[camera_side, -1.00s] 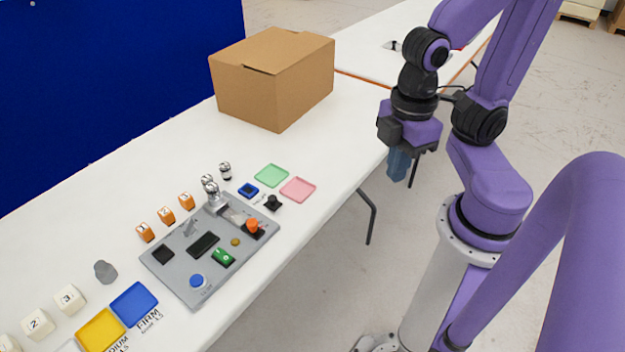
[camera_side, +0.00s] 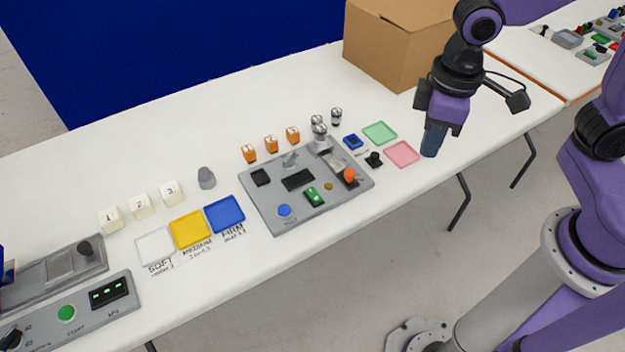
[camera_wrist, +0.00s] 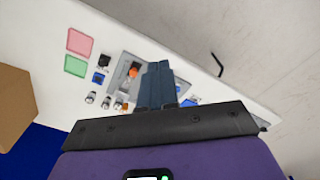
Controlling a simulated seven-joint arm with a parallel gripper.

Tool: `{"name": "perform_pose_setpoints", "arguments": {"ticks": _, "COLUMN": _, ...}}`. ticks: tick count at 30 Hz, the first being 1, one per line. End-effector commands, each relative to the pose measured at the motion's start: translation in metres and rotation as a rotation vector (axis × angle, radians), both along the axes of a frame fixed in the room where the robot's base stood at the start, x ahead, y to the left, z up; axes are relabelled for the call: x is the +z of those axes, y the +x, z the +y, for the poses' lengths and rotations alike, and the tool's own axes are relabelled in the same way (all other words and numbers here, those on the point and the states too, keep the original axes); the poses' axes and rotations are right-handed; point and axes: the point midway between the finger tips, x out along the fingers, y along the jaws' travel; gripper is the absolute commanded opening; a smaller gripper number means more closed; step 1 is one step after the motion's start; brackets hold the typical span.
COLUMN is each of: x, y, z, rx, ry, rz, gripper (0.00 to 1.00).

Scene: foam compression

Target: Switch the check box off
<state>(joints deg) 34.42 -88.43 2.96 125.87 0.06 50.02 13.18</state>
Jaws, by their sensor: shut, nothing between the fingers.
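A grey panel (camera_side: 262,203) lies on the table in the side view. It carries a green rocker switch (camera_side: 313,195), a blue button (camera_side: 284,210), an orange knob (camera_side: 349,175) and a black display (camera_side: 298,179). A small blue box (camera_side: 352,141) and a small black knob (camera_side: 374,159) stand beside it. I cannot tell from any label which is the check box. My gripper (camera_side: 431,150) is shut and empty, pointing down near the table's front edge, right of the pink tray. In the wrist view its blue fingers (camera_wrist: 157,85) hide part of the grey panel (camera_wrist: 122,59).
A pink tray (camera_side: 402,153) and a green tray (camera_side: 380,132) lie right of the panel. Several orange pieces (camera_side: 271,144) and metal cylinders (camera_side: 336,116) stand behind it. A cardboard box (camera_side: 398,45) stands at the back. White, yellow and blue trays lie left.

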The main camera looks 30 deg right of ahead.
Motion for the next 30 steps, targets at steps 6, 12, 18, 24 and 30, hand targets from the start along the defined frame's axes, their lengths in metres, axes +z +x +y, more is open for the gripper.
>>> {"name": "perform_pose_setpoints", "arguments": {"ticks": 6, "x": -0.019, "y": 0.057, "z": 0.04, "rx": -0.192, "ry": -0.007, "rz": 0.007, "gripper": 0.0}}
{"name": "perform_pose_setpoints", "arguments": {"ticks": 12, "x": -0.043, "y": 0.108, "z": 0.069, "rx": -0.368, "ry": -0.009, "rz": 0.011, "gripper": 0.0}}
{"name": "perform_pose_setpoints", "arguments": {"ticks": 18, "x": -0.072, "y": 0.154, "z": 0.09, "rx": -0.537, "ry": -0.012, "rz": 0.014, "gripper": 0.0}}
{"name": "perform_pose_setpoints", "arguments": {"ticks": 24, "x": -0.096, "y": 0.185, "z": 0.101, "rx": -0.659, "ry": -0.013, "rz": 0.016, "gripper": 0.0}}
{"name": "perform_pose_setpoints", "arguments": {"ticks": 30, "x": -0.105, "y": 0.197, "z": 0.104, "rx": -0.709, "ry": -0.012, "rz": 0.016, "gripper": 0.0}}
